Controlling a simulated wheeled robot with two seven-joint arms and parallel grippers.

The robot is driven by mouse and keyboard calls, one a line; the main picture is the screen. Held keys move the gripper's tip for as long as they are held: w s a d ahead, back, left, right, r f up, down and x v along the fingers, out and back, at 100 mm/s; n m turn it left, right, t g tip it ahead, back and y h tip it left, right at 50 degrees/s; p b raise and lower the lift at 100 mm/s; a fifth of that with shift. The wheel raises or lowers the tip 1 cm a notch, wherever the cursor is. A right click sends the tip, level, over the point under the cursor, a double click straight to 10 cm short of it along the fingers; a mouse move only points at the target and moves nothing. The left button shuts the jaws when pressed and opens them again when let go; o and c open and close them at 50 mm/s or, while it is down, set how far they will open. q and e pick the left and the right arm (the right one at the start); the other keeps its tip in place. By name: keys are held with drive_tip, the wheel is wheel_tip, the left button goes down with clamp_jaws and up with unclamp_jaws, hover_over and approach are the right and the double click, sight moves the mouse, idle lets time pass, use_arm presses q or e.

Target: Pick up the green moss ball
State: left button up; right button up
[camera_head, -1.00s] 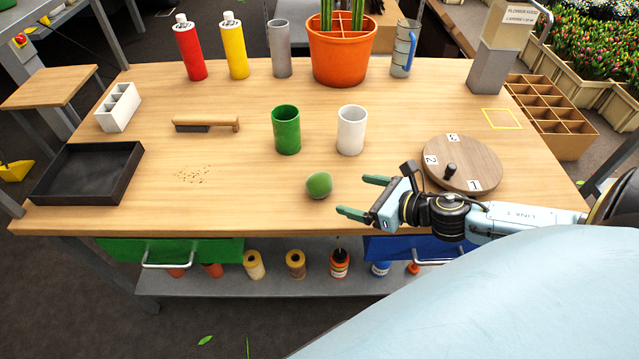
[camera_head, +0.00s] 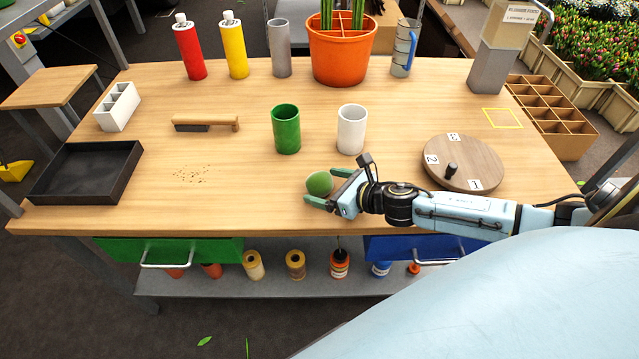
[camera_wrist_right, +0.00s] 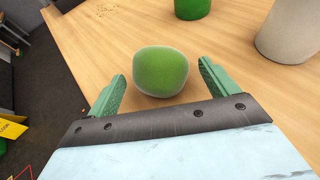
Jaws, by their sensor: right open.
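The green moss ball (camera_head: 319,184) sits on the wooden table, in front of the green and white cups. It also shows in the right wrist view (camera_wrist_right: 160,71), just ahead of the fingertips and centred between their lines. My right gripper (camera_head: 325,186) is open at the ball, coming from the right. In the right wrist view the green fingers of the gripper (camera_wrist_right: 161,80) stand apart on either side of the near part of the ball, with gaps visible. My left gripper is not in view.
A green cup (camera_head: 286,130) and a white cup (camera_head: 351,130) stand behind the ball. A round wooden board (camera_head: 475,160) with a knob lies to the right. A brush (camera_head: 206,123) and a black tray (camera_head: 88,148) lie left. The table's front edge is close.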

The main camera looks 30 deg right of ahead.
drive_tip(key=shift+x, duration=1.1)
drive_tip(key=shift+w+a+f, duration=0.1)
drive_tip(key=shift+w+f, duration=0.05)
drive_tip(key=shift+f, duration=0.05)
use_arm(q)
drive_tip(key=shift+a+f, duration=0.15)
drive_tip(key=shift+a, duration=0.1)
use_arm(e)
drive_tip(key=shift+c, duration=0.4)
drive_tip(key=c, duration=1)
drive_tip(key=shift+r, duration=0.15)
